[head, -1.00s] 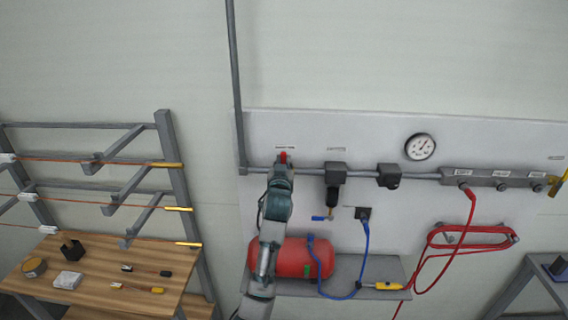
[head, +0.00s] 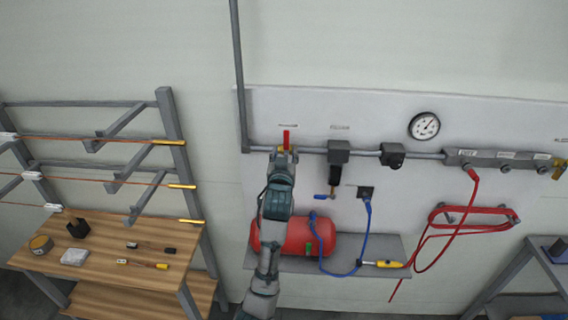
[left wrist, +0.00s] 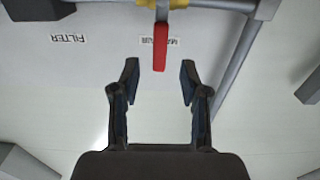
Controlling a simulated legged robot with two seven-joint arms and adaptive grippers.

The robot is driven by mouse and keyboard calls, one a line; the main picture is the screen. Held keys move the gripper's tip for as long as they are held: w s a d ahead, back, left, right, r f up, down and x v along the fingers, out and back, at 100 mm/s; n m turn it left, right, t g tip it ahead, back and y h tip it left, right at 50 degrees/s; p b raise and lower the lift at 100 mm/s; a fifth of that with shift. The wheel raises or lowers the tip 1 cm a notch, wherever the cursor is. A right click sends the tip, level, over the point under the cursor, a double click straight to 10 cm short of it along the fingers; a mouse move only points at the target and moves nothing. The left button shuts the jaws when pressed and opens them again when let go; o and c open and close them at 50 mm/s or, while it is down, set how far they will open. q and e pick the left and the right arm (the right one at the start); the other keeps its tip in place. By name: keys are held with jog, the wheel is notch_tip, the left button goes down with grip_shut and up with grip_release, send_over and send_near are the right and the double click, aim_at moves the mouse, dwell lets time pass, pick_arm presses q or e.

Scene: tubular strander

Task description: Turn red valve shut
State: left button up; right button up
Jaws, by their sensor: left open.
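The red valve handle (head: 286,139) stands upright above the grey pipe on the wall panel in the head view. In the left wrist view the red handle (left wrist: 160,46) hangs from a yellow valve body (left wrist: 163,3), and its tip lies just ahead of the gap between the fingers. My left gripper (head: 284,153) is at the pipe, just below the handle in the head view. In the left wrist view the left gripper (left wrist: 158,80) is open and empty, with a finger to each side of the handle's line. My right gripper is not in view.
A grey filter unit (head: 338,152) and a regulator (head: 392,154) sit on the pipe to the right. A red tank (head: 294,238) lies on a grey shelf (head: 390,250) below. A wooden table (head: 100,268) stands at left.

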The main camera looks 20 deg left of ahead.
pick_arm(q)
jog(key=v, duration=0.5)
jog(key=shift+s+d, duration=0.15)
jog(key=shift+s, duration=0.05)
jog(key=shift+f, duration=0.1)
